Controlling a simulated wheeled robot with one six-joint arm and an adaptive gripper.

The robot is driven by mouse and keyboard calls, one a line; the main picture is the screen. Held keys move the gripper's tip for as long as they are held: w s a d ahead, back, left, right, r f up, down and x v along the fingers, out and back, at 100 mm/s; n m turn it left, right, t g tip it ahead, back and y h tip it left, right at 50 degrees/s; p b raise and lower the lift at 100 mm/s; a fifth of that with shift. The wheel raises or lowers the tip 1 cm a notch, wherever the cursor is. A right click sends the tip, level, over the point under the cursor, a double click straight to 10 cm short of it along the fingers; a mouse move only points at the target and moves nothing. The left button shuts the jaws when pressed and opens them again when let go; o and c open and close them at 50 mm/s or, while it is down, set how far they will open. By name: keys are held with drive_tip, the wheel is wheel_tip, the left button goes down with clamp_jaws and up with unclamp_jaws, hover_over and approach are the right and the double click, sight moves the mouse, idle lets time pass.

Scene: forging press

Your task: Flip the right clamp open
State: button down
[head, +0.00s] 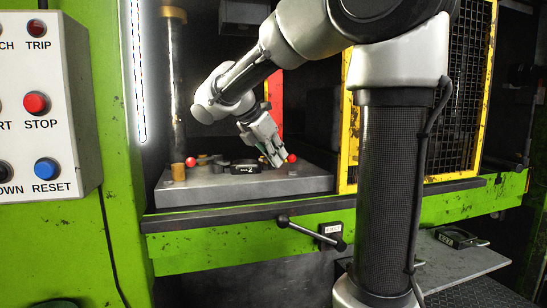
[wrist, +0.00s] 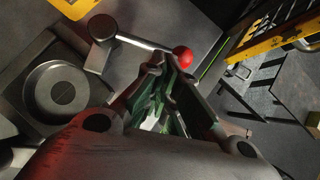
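The right clamp is a lever with a red ball (head: 292,158) at its end, at the right of the press bed. In the wrist view its arm (wrist: 143,42) runs from a round dark pivot (wrist: 103,27) to the red ball (wrist: 183,55). My gripper (head: 281,160) points down just left of this ball. In the wrist view my gripper's fingertips (wrist: 163,60) are close together, near the ball and lever end. I see nothing held between them. Whether they touch the ball is unclear. The fingers hide part of the lever's near side.
Another red ball (head: 190,161) stands at the left. A yellow mesh guard (head: 349,140) is close on the right. A round recess (wrist: 62,92) shows left of my gripper.

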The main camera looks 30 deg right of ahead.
drive_tip(key=d+n+t, duration=0.1)
drive_tip(key=n, duration=0.1)
drive_tip(key=d+n+t+y, duration=0.1)
drive_tip(key=d+n, duration=0.1)
drive_tip(key=shift+s+d+t, duration=0.15)
drive_tip(key=shift+s+t, duration=0.25)
drive_tip(key=shift+w+d+n+t+y, duration=0.1)
drive_tip(key=shift+d+n+t+y, duration=0.5)
drive_tip(key=shift+n, duration=0.6)
drive_tip(key=shift+w+d, duration=0.15)
drive_tip(key=shift+d, duration=0.3)
